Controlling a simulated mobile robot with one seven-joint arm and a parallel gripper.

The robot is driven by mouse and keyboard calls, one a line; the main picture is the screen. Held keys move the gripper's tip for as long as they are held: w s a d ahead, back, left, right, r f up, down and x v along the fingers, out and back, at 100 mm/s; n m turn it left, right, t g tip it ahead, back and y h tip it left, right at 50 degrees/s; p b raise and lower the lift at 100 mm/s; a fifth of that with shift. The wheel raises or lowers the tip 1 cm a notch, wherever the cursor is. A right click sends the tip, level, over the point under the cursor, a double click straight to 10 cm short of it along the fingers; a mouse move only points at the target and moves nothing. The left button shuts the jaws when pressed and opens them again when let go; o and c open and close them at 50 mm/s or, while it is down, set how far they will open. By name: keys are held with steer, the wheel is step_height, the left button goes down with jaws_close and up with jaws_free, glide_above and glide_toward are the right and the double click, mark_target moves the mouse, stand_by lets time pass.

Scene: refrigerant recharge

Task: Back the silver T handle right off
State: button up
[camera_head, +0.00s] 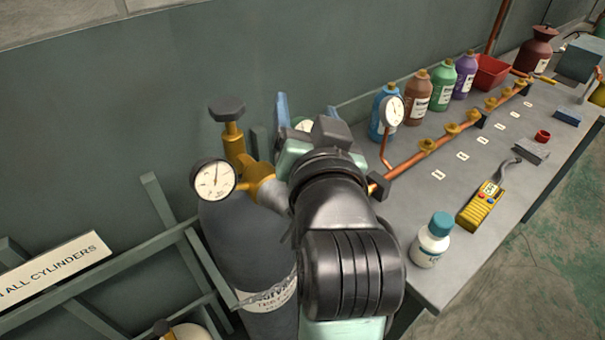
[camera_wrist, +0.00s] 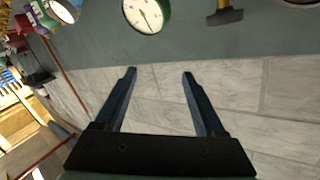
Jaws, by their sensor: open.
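A dark grey cylinder (camera_head: 240,245) stands at the lower left in the head view. On it are a brass valve body (camera_head: 260,184), a white-faced gauge (camera_head: 214,180) and a dark knob (camera_head: 227,108) on a brass stem. My gripper (camera_head: 307,112) is right of that knob, partly hidden by my wrist. In the wrist view my gripper (camera_wrist: 159,76) has its fingers spread, with only wall between them. A green-rimmed gauge (camera_wrist: 147,14) lies beyond the fingers.
A grey bench (camera_head: 440,200) at right carries a copper manifold (camera_head: 428,144), a gauge (camera_head: 392,111), coloured bottles (camera_head: 418,98), a white bottle (camera_head: 431,240) and a yellow meter (camera_head: 482,205). A green frame (camera_head: 165,205) is at left. The wall is close behind.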

steer(key=s+d+f+m+g+y+p, duration=0.2)
steer(key=s+f+m+g, duration=0.1)
steer(key=f+m, duration=0.25)
steer(key=s+d+f+m+g+y+p, duration=0.2)
steer(key=s+f+m, duration=0.1)
steer(key=f+m, duration=0.3)
steer(key=s+d+f+m+t+y, duration=0.25)
steer(key=s+m+y, duration=0.25)
steer(key=s+m, duration=0.65)
steer(key=shift+m, duration=0.3)
steer(key=p+x, duration=0.2)
steer(key=x, duration=1.1)
steer(key=shift+d+r, duration=0.15)
steer(key=shift+r, duration=0.05)
steer(key=shift+c, duration=0.4)
jaws_close()
